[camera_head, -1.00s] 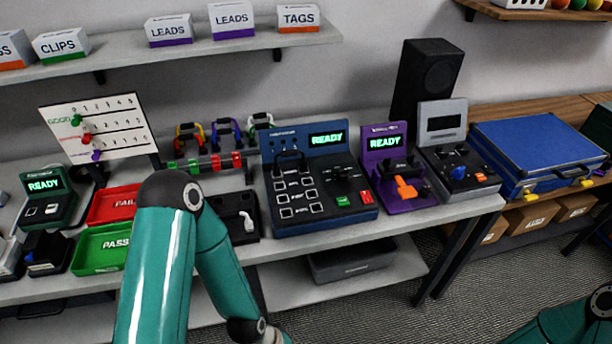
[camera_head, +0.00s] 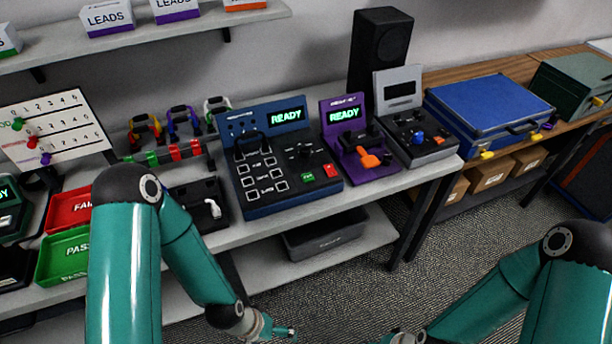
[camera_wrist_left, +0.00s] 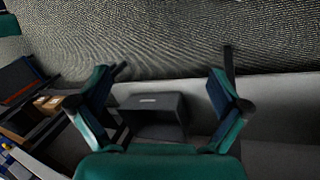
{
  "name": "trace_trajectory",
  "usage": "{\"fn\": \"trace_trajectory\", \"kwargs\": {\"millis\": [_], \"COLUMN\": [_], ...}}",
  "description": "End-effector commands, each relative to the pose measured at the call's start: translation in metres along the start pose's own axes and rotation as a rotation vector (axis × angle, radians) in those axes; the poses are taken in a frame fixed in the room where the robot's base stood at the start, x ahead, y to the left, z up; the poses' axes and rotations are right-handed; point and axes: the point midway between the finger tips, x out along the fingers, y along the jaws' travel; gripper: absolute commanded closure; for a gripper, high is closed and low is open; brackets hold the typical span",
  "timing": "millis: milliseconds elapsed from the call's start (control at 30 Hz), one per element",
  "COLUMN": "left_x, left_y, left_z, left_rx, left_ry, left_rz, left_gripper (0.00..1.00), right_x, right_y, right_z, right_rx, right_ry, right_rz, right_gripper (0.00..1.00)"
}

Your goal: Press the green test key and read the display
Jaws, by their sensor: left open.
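The blue tester (camera_head: 240,190) stands on the bench. Its green test key (camera_head: 307,177) is at the front right, beside a red key (camera_head: 330,170). Its display (camera_head: 286,116) is lit and reads READY. My left gripper (camera_head: 285,331) is low at the bottom of the head view, in front of the bench and apart from the tester. In the left wrist view its fingers (camera_wrist_left: 174,62) are spread with nothing between them, over the floor and lower shelf.
A purple unit (camera_head: 376,176) reading READY and a grey unit (camera_head: 440,150) stand right of the tester. Left are a red tray (camera_head: 66,212) and a green tray (camera_head: 62,262). A blue case (camera_head: 480,110) is farther right. A dark box (camera_head: 325,235) sits on the lower shelf.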

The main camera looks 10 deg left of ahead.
Motion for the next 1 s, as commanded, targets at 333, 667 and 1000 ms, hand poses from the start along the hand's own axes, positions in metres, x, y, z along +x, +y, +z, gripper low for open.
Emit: {"fn": "trace_trajectory", "kwargs": {"millis": [333,667,1000], "left_x": [0.0,0.0,0.0], "left_y": [0.0,0.0,0.0], "left_z": [-0.0001,0.0,0.0], "left_rx": [0.0,0.0,0.0], "left_ry": [0.0,0.0,0.0], "left_rz": [0.0,0.0,0.0], "left_gripper": [0.32,0.87,1.0], "right_x": [0.0,0.0,0.0], "right_y": [0.0,0.0,0.0], "right_z": [0.0,0.0,0.0], "right_rx": [0.0,0.0,0.0], "right_ry": [0.0,0.0,0.0], "right_rz": [0.0,0.0,0.0], "right_gripper": [0.39,0.39,0.39]}}
